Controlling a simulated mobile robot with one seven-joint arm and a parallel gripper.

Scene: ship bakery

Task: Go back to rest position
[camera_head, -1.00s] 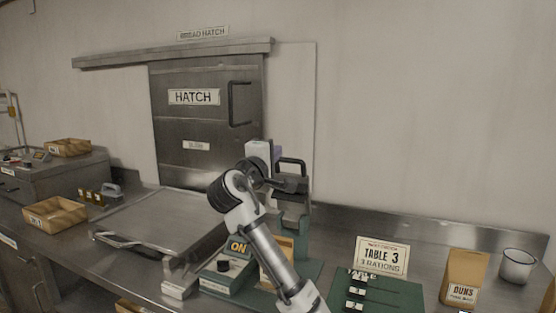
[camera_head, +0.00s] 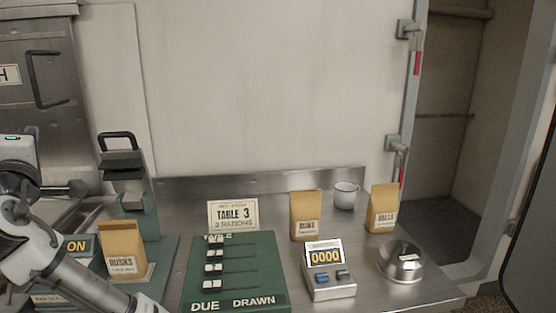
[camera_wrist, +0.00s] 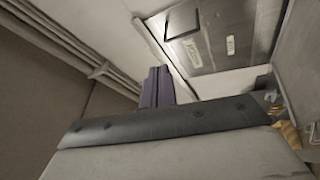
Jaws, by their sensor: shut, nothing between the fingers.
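My arm (camera_head: 45,255) shows at the left edge of the head view, bent in front of a counter. In the wrist view my gripper (camera_wrist: 157,88) shows as two dark purple fingers closed together, with nothing held. They point up toward a wall and the metal hatch (camera_wrist: 215,35). The fingertips cannot be made out clearly in the head view. The hatch (camera_head: 35,90) is also at the left edge of the head view.
A paper bag (camera_head: 122,250) stands before a black-handled device (camera_head: 125,165). An open doorway (camera_head: 445,130) is at right.

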